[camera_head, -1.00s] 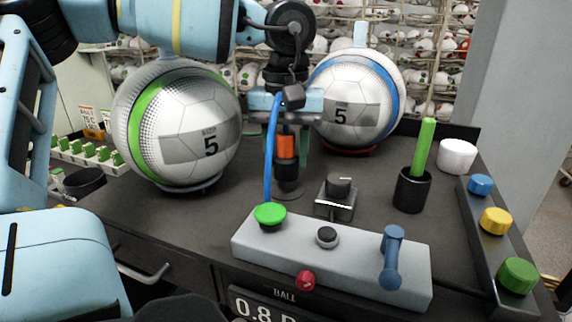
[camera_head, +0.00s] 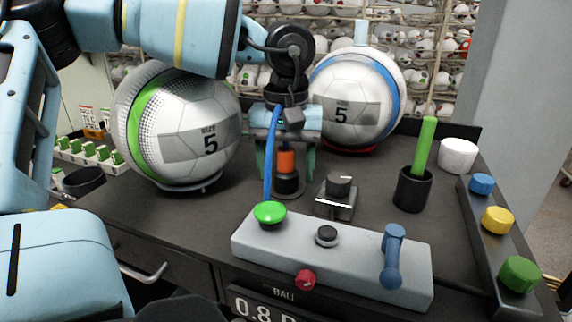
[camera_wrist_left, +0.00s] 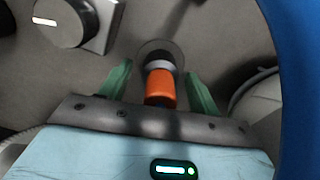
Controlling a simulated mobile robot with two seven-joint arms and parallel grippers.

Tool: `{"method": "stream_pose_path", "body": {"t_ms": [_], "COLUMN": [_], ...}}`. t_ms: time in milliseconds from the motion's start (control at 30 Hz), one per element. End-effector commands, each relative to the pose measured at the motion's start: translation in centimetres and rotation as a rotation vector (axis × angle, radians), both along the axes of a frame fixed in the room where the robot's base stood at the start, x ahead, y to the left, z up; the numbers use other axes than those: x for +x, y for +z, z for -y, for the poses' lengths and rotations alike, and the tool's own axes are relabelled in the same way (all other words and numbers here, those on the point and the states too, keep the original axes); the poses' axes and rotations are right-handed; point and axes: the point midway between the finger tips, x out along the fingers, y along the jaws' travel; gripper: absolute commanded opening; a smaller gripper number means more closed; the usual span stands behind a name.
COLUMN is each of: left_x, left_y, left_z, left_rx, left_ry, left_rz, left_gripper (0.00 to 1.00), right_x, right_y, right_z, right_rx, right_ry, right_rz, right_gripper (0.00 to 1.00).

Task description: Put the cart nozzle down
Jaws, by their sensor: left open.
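The nozzle, an orange and black cylinder (camera_head: 286,160), stands upright on the dark cart top, behind the grey control panel. It also shows in the left wrist view (camera_wrist_left: 160,88), over a round base. My left gripper (camera_head: 286,167) points down at it with its green fingers spread, one on each side. In the left wrist view, gaps show between the nozzle and both fingers (camera_wrist_left: 160,80). A blue hose (camera_head: 268,165) runs from near the gripper down behind the green button. The nozzle's top is partly hidden by the gripper. My right gripper is not in view.
Two balls, one green-striped (camera_head: 190,125) and one blue-striped (camera_head: 355,100), flank the gripper. A black knob box (camera_head: 337,197) stands close to the nozzle's right. The control panel (camera_head: 350,262) lies in front. A black cup with a green stick (camera_head: 412,190) stands at right.

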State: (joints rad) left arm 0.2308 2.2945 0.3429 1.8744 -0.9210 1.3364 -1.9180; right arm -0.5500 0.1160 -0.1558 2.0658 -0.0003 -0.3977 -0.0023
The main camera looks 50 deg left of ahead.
Motion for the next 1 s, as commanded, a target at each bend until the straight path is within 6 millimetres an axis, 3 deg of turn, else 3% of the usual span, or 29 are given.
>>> {"method": "stream_pose_path", "body": {"t_ms": [267,700,1000], "left_x": [0.1,0.0,0.0], "left_y": [2.0,10.3,12.3], "left_z": [0.0,0.0,0.0], "left_rx": [0.001,0.001,0.0], "left_ry": [0.001,0.001,0.0], "left_rz": [0.003,0.002,0.0], "left_gripper": [0.62,0.62,0.62], "right_x": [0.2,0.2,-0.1], "right_y": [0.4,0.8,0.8], "right_z": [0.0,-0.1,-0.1], "right_rx": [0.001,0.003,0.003], "right_ry": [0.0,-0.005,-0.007], "right_rz": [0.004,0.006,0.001], "right_gripper": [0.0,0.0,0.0]}}
